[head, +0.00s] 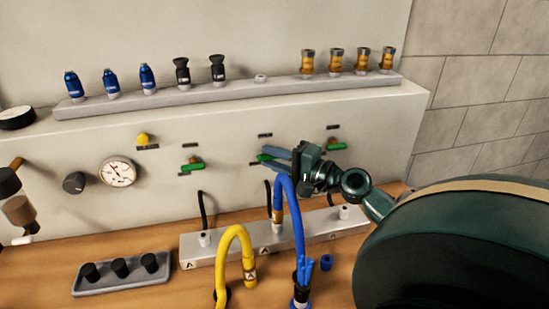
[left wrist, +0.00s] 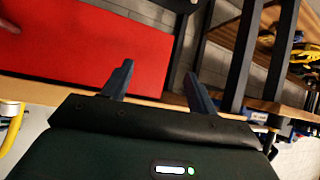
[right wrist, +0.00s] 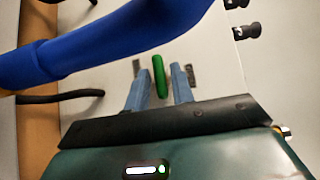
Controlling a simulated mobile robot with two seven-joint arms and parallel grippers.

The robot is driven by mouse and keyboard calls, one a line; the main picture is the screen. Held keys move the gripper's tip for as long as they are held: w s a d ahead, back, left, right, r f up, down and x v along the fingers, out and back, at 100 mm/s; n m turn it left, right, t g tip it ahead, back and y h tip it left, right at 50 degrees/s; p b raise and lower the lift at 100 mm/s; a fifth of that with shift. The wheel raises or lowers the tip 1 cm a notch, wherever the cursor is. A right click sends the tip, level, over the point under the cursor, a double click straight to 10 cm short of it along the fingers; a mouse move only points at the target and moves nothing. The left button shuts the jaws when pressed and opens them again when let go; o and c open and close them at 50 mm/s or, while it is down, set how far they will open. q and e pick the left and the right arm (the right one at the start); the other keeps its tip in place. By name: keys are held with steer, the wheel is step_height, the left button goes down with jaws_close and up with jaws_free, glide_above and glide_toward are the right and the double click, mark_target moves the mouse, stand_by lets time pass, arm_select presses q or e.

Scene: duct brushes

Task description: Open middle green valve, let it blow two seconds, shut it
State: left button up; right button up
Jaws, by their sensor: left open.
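Three green valves sit on the pale panel in the head view: the left one (head: 192,165), the middle one (head: 264,157) and the right one (head: 336,146). The left and right handles lie roughly level. My right gripper (head: 276,154) is at the middle valve and partly hides it. In the right wrist view the green handle (right wrist: 160,76) stands between the two fingers of my right gripper (right wrist: 160,84), with a gap on both sides. My left gripper (left wrist: 158,82) is open and empty, away from the panel, and is outside the head view.
A blue hose (head: 290,210) rises in front of the panel close to my right gripper and crosses the right wrist view. A yellow hose (head: 236,236) arches to its left. A gauge (head: 118,172) and knob (head: 74,183) sit left. A rail (head: 240,95) holds several fittings above.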

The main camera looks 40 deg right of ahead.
jaws_close()
arm_select(q)
steer(key=shift+r, duration=0.1)
steer(key=shift+r, duration=0.15)
arm_select(e)
steer(key=shift+r+p, duration=0.1)
steer(key=shift+p, duration=0.3)
arm_select(q)
steer(key=shift+s+a+r+g+y+p, duration=0.3)
steer(key=shift+s+a+r+g+p, duration=0.25)
steer(key=shift+p, duration=1.55)
arm_select(e)
steer(key=shift+w+a+r+n+g+h, duration=0.1)
steer(key=shift+a+r+n+g+h, duration=0.05)
steer(key=shift+n+g+h, duration=1.35)
steer(key=shift+w+a+r+n+g+h, duration=0.1)
steer(key=shift+a+r+n+g+h, duration=0.1)
steer(key=shift+n+g+h, duration=1.3)
steer(key=shift+w+a+r+n+g+h, duration=0.1)
steer(key=shift+r+n+g+h, duration=0.05)
steer(key=shift+n+g+h, duration=1.35)
arm_select(q)
steer(key=shift+w+a+f, duration=0.1)
steer(key=shift+w, duration=0.05)
